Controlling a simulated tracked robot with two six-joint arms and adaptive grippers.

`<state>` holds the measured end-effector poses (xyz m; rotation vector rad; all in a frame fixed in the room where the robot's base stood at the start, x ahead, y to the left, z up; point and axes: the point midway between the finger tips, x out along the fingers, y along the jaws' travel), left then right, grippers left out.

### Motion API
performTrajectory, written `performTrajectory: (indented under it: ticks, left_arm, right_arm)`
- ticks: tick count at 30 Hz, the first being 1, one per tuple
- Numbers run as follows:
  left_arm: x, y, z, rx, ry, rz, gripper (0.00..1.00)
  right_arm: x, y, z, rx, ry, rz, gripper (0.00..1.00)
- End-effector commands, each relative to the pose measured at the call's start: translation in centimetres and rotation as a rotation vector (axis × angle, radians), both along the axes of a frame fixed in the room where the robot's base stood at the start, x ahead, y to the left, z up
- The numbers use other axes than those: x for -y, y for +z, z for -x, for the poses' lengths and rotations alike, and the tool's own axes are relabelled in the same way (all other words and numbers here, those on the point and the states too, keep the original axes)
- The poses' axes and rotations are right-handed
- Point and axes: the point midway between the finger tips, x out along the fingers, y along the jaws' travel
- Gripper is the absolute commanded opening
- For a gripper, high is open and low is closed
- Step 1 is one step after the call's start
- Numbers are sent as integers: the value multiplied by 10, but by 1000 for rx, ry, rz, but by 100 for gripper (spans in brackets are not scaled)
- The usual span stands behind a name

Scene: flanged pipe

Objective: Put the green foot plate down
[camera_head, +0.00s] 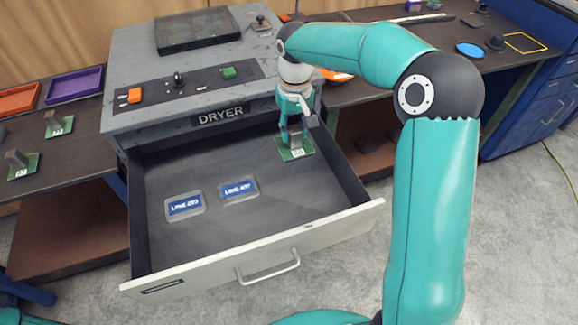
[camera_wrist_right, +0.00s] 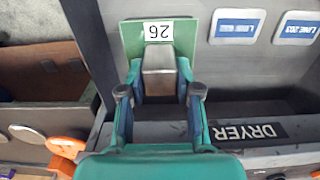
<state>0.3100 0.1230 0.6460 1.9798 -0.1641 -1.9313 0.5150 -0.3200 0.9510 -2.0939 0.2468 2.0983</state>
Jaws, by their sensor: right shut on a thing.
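The green foot plate (camera_head: 294,149) has a grey metal block on it and a white label; in the right wrist view (camera_wrist_right: 158,33) the label reads 26, turned on its side. My right gripper (camera_head: 293,133) is shut on the block, and in the right wrist view its fingertips (camera_wrist_right: 160,76) press on both sides of it. The plate is inside the open dryer drawer (camera_head: 220,150), near its back right corner. I cannot tell whether it touches the drawer floor. My left gripper is out of view.
The drawer's front right floor is clear. Two similar green plates (camera_head: 59,124) (camera_head: 23,165) stand on the left bench, near orange (camera_head: 18,99) and purple (camera_head: 74,84) trays.

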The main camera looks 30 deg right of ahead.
Motion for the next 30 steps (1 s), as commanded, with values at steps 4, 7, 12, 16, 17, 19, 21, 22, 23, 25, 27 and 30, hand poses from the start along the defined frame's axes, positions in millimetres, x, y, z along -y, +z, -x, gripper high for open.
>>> performTrajectory:
  ticks: [4,7,12,16,17,19,21,22,23,25,27,30]
  left_arm:
    - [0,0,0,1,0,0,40]
    - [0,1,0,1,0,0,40]
    - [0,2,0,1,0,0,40]
    - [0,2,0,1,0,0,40]
    - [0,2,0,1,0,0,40]
    - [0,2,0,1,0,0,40]
    - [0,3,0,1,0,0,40]
    - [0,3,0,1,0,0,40]
    - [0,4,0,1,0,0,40]
    - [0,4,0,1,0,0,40]
    - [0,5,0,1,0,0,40]
    - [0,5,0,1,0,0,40]
  right_arm:
    - [1,-38,1,-3,-1,-1,0]
    - [1,-61,1,-2,-2,0,0]
    - [1,-86,1,1,-3,0,0]
    - [2,-93,0,3,-3,1,0]
    - [2,-95,0,2,-3,0,0]
    - [1,-101,0,1,-3,0,0]
    - [2,-110,1,-1,-3,0,0]
    - [2,-114,1,0,-3,0,0]
    - [2,-118,1,0,-4,0,0]
    - [1,-127,0,0,-3,0,0]
    - [1,-133,1,1,-3,0,0]
    - [1,-136,0,4,-2,0,0]
